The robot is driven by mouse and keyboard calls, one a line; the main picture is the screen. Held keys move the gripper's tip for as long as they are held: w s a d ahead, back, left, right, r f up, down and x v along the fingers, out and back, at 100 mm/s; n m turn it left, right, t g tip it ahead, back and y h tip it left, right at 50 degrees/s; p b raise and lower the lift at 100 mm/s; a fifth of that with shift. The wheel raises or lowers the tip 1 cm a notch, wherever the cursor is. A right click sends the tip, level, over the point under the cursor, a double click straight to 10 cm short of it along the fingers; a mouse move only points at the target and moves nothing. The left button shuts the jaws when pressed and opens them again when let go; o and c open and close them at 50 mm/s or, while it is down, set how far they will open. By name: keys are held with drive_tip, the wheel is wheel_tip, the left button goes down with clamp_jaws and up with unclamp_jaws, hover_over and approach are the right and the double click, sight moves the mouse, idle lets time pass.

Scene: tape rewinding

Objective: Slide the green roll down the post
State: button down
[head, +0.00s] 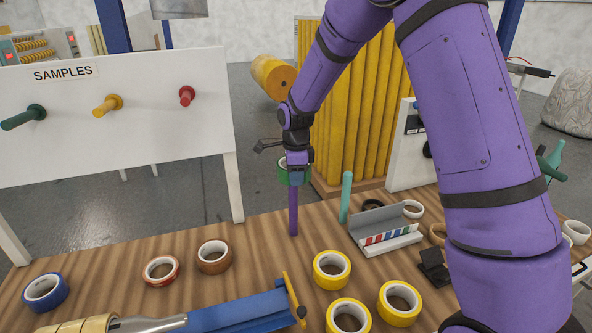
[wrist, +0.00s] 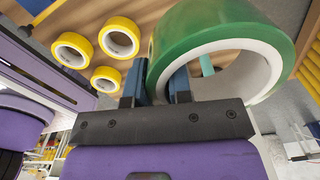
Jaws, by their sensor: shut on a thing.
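The green roll (head: 282,174) is a tape roll with a white core, held above the table. My gripper (head: 297,175) is shut on its wall. In the wrist view one finger of my gripper (wrist: 157,85) is outside the green roll (wrist: 215,32) and the other is inside its hole. A purple upright post (head: 293,213) stands directly below the roll in the head view; its top is hidden. A teal post (head: 346,197) stands to its right. A teal piece (wrist: 207,65) shows within the roll's hole. I cannot tell whether the roll surrounds a post.
Yellow rolls (head: 332,269), a brown roll (head: 214,256), a red-edged roll (head: 161,270) and a blue roll (head: 45,291) lie on the wooden table (head: 110,265). A grey open case (head: 385,230) is right of the posts. A blue tool (head: 240,311) lies in front.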

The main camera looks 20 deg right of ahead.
wheel_tip(320, 180, down, 6)
drive_tip(key=shift+f, duration=0.15)
idle(0.5)
drive_tip(key=c, duration=1)
unclamp_jaws()
drive_tip(key=shift+o, duration=0.2)
wheel_tip(320, 180, up, 11)
drive_tip(key=shift+f, duration=0.15)
